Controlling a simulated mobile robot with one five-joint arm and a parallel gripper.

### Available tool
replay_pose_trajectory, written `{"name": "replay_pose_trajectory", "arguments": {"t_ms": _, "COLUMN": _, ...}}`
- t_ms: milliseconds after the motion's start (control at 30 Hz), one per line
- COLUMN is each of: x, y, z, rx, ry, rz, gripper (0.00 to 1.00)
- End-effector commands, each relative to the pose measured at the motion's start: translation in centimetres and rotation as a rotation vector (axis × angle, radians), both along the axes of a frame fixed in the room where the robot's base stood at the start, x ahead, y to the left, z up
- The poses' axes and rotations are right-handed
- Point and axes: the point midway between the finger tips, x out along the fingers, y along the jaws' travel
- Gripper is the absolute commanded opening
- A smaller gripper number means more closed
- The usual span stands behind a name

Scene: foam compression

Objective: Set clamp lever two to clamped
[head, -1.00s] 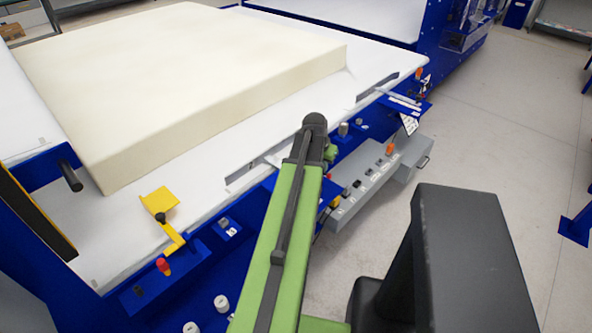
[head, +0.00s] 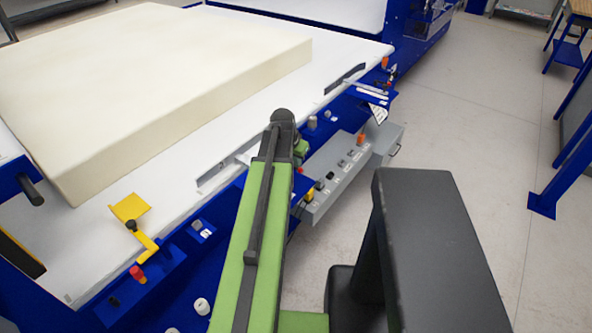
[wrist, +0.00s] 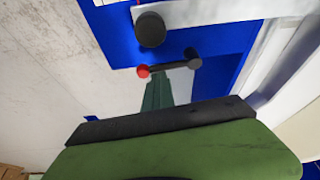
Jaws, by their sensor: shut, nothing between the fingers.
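In the wrist view, a dark lever (wrist: 172,67) with a red ball end (wrist: 143,71) lies across the tip of my gripper (wrist: 158,92). My gripper is shut, a narrow dark green shape. Its tip is at or very near the lever; I cannot tell whether they touch. A round black knob (wrist: 151,30) is just beyond the lever, on a blue plate (wrist: 112,35). No label shows which lever this is. A yellow lever (head: 145,240) with a red knob (head: 138,272) stands at the front left.
A cream foam block (head: 150,105) lies on the white bed (head: 150,195) of the blue machine. A grey control box (head: 345,170) with several buttons sits right of my arm. Open grey floor (head: 470,130) lies at the right, with a blue stand (head: 545,200) beyond.

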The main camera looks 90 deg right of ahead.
Motion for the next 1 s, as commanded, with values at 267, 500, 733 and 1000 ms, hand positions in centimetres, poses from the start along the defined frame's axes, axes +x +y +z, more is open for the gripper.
{"name": "replay_pose_trajectory", "arguments": {"t_ms": 267, "x": -0.4, "y": -1.8, "z": 0.5, "rx": 0.002, "ry": -0.002, "rz": 0.001, "gripper": 0.00}}
{"name": "replay_pose_trajectory", "arguments": {"t_ms": 500, "x": -0.6, "y": -2.4, "z": 4.8, "rx": 0.001, "ry": -0.001, "rz": 0.004, "gripper": 0.00}}
{"name": "replay_pose_trajectory", "arguments": {"t_ms": 733, "x": 0.7, "y": -0.7, "z": 9.5, "rx": 0.001, "ry": -0.001, "rz": 0.010, "gripper": 0.00}}
{"name": "replay_pose_trajectory", "arguments": {"t_ms": 1000, "x": 1.2, "y": -0.2, "z": 10.2, "rx": 0.001, "ry": -0.001, "rz": 0.012, "gripper": 0.00}}
